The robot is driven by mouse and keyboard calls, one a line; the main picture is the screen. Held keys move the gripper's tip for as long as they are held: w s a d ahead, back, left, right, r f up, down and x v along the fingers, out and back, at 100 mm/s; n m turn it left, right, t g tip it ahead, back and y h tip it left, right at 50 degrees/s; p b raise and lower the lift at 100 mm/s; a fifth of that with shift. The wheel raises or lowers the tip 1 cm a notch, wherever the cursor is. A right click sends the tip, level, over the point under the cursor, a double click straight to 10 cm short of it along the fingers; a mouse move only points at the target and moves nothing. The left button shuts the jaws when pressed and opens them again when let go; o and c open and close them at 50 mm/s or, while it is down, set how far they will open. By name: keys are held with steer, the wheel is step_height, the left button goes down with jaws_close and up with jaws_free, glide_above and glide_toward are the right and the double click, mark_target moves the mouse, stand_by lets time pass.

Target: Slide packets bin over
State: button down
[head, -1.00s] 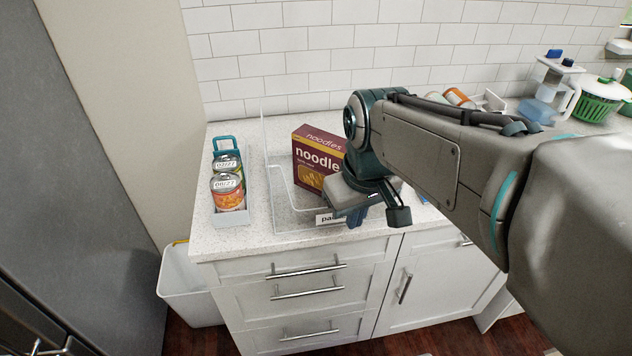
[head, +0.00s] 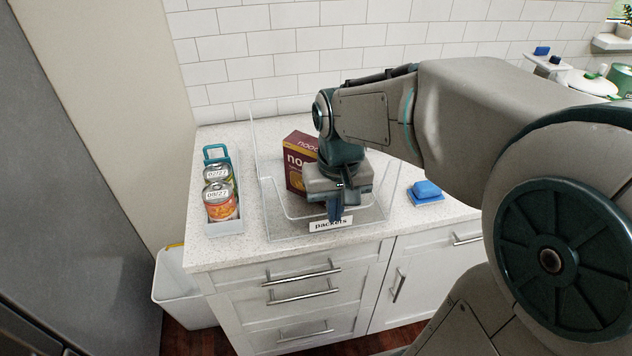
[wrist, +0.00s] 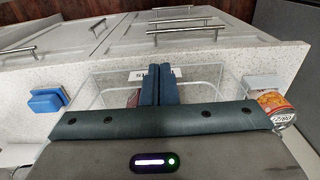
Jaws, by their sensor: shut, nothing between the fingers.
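The clear packets bin (head: 284,226) stands on the counter with a "packets" label on its front wall. A maroon noodles box (head: 297,165) stands upright inside it, partly hidden behind my arm. My gripper (head: 335,212) points down at the front of the bin, close to the label, with its fingers shut together and nothing between them. In the wrist view the shut fingers (wrist: 158,84) overlap the bin's label (wrist: 143,75). I cannot tell whether they touch the front wall.
A narrow tray (head: 226,229) with cans and a teal-handled item stands left of the bin, with a small gap. A blue sponge (head: 426,189) lies on the counter to the right. The counter's front edge is close to the bin.

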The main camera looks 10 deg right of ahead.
mark_target(328, 228)
steer(key=w+f, duration=0.1)
steer(key=f, duration=0.2)
steer(key=w+f, duration=0.1)
steer(key=f, duration=0.2)
steer(key=w+f+p, duration=0.1)
steer(key=f, duration=0.3)
steer(key=shift+w+a, duration=0.1)
steer(key=shift+w, duration=0.95)
steer(key=shift+w, duration=0.1)
